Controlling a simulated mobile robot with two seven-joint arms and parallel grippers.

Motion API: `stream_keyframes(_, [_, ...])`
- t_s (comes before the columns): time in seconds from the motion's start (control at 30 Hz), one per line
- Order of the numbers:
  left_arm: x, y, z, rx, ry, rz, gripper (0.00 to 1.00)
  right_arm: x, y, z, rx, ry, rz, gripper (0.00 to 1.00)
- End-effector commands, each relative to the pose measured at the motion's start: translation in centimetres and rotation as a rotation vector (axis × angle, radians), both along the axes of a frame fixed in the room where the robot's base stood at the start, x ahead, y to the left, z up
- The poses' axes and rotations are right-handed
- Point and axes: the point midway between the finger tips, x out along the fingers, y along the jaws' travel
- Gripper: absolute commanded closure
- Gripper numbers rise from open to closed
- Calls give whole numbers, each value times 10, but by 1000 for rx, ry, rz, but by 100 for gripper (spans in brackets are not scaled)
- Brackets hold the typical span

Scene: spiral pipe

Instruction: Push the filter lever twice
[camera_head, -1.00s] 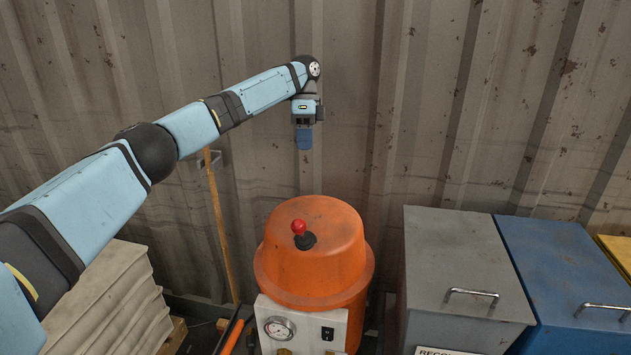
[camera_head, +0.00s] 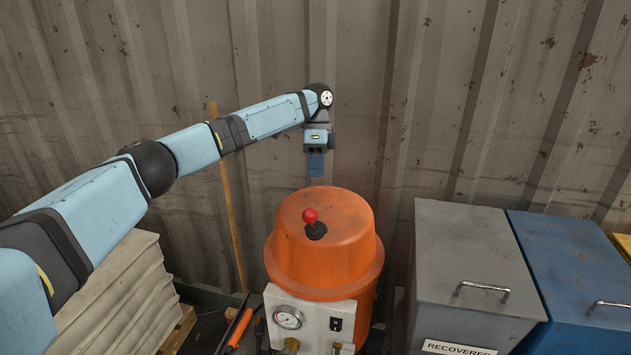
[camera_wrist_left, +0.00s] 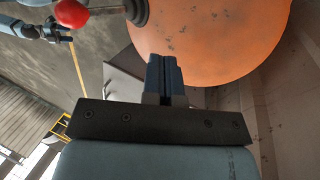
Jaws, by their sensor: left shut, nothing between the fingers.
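In the left wrist view the red knob (camera_wrist_left: 72,13) shows at the top left, beside the orange dome (camera_wrist_left: 215,35). My left gripper (camera_head: 316,177) points down, just above the back of the dome and behind the lever in the head view. Its fingers (camera_wrist_left: 165,75) are shut with nothing between them, apart from the knob.
A white panel with a gauge (camera_head: 288,317) and a switch is on the front of the housing. A grey bin (camera_head: 470,235) and a blue bin (camera_head: 570,255) stand to the right. Stacked pale sacks (camera_head: 115,285) are at the left. A corrugated wall is close behind.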

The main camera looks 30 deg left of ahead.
Motion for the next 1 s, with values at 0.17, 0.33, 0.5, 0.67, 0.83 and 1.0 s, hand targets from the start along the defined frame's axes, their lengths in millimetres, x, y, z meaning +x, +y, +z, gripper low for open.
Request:
stream_keyframes(0.17, [-21, -9, -8, 1, -2, -2, 100, 0, 0, 4, -2, -2, 0, 41])
stream_keyframes(0.33, [-34, -16, -11, 1, -1, -1, 100, -1, 0, 4, -3, 1, 0, 41])
stream_keyframes(0.5, [-39, -19, -12, 0, 0, 0, 100, -2, 0, 2, -4, 4, 0, 41])
stream_keyframes(0.67, [-39, -19, -12, 0, 0, 0, 100, -2, 0, 2, -3, 5, 1, 41])
stream_keyframes(0.83, [-39, -19, -11, 2, -4, 0, 100, -2, 0, 3, -3, 5, 1, 41])
stream_keyframes(1.0, [-42, -19, -8, 16, -60, -2, 100, -2, 0, 13, -2, 4, 2, 41])
